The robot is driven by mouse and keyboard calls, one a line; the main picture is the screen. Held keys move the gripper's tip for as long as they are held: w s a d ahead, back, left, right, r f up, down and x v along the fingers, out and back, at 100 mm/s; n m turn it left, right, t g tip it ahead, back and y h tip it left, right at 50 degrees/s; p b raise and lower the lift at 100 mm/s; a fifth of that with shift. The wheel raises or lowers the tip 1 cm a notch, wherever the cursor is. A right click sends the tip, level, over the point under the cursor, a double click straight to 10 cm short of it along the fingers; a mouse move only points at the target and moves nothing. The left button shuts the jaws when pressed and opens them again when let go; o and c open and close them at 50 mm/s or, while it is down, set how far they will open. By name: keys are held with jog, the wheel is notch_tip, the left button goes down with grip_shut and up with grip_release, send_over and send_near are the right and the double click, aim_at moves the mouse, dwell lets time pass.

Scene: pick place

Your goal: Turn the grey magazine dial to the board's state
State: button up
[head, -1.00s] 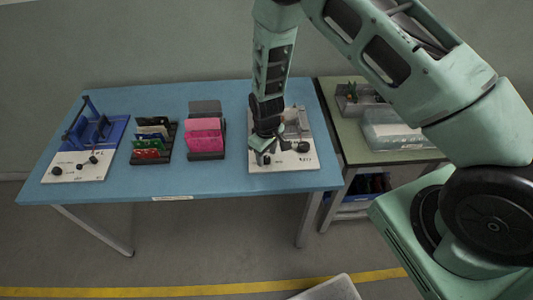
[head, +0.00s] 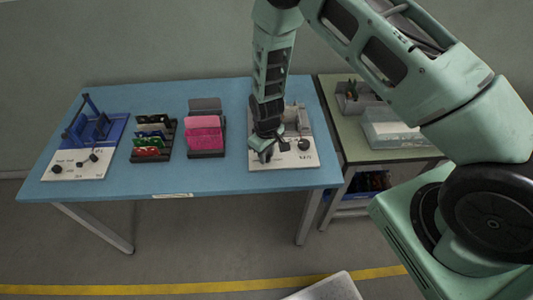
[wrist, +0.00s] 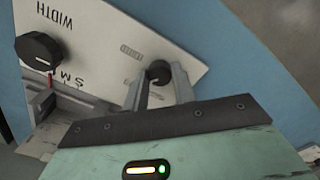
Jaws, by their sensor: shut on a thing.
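The grey magazine (head: 293,119) stands on a white board (head: 283,164) at the right end of the blue table. My gripper (head: 262,156) is lowered at the front left of this board. In the wrist view, the fingers (wrist: 159,85) are closed around a small black dial (wrist: 158,71), which they partly hide. Small print beside it is upside down and hard to read.
A second white board (head: 92,173) with a blue magazine (head: 97,131) and black dials stands at the far left. Between them are racks of coloured cards (head: 151,137) and pink cards (head: 204,133). A green side table (head: 385,154) with bins is at right.

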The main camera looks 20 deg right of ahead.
jog(key=m+b, duration=0.2)
jog(key=m, duration=0.4)
jog(key=m+b, duration=0.1)
jog(key=m, duration=0.4)
jog(key=shift+r, duration=0.1)
jog(key=shift+w+m, duration=0.1)
jog(key=shift+m, duration=0.3)
dwell(0.3)
jog(key=o, duration=1)
notch_tip(320, 180, up, 17)
jog(key=shift+r+b, duration=0.2)
jog(key=shift+b, duration=0.8)
